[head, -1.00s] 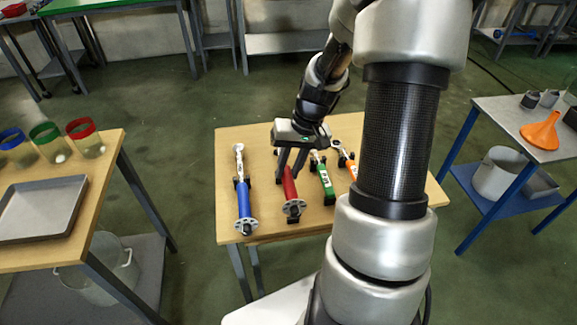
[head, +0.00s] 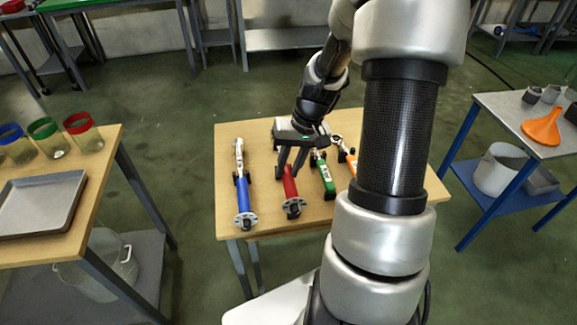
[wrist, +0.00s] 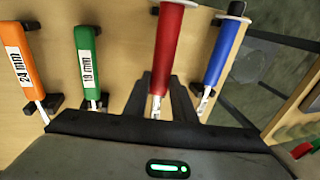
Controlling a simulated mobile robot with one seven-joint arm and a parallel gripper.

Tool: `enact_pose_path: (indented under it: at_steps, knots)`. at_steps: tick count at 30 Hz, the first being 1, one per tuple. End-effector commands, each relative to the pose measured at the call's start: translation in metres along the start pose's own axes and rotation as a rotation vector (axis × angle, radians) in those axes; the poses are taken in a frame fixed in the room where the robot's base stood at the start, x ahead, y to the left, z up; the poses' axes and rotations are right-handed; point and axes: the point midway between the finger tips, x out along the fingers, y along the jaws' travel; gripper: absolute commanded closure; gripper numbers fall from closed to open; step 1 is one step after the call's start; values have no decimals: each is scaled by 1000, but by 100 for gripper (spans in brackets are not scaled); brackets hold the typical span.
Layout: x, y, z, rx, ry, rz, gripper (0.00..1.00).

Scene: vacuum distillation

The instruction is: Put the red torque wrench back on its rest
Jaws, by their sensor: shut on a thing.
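The red torque wrench (head: 290,187) is between the blue wrench (head: 243,195) and the green wrench (head: 325,178) over the small wooden table. Its handle points to the table's near edge, roughly parallel to the blue one. My gripper (head: 291,168) reaches down from above and is shut on the red wrench. In the wrist view, the red handle (wrist: 168,50) extends away from between my two dark fingers (wrist: 165,95). Its rest is mostly hidden under the wrench and gripper. I cannot tell whether the wrench touches it.
An orange wrench (wrist: 18,62) lies beyond the green one, on black supports. The wooden table (head: 226,150) has bare top at its left side. A left bench holds a metal tray (head: 40,206) and coloured-rim jars. A right bench has an orange funnel (head: 543,128).

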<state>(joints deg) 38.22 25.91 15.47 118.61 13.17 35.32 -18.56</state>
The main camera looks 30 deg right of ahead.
Motion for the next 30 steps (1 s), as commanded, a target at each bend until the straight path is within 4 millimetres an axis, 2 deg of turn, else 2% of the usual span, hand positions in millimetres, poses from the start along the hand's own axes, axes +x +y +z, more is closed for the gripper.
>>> enact_pose_path:
  at_steps: [13, 30]
  knots:
    - [0, 0, -1, -1, 3, 0, 100]
    - [14, 3, 0, -1, 3, 0, 100]
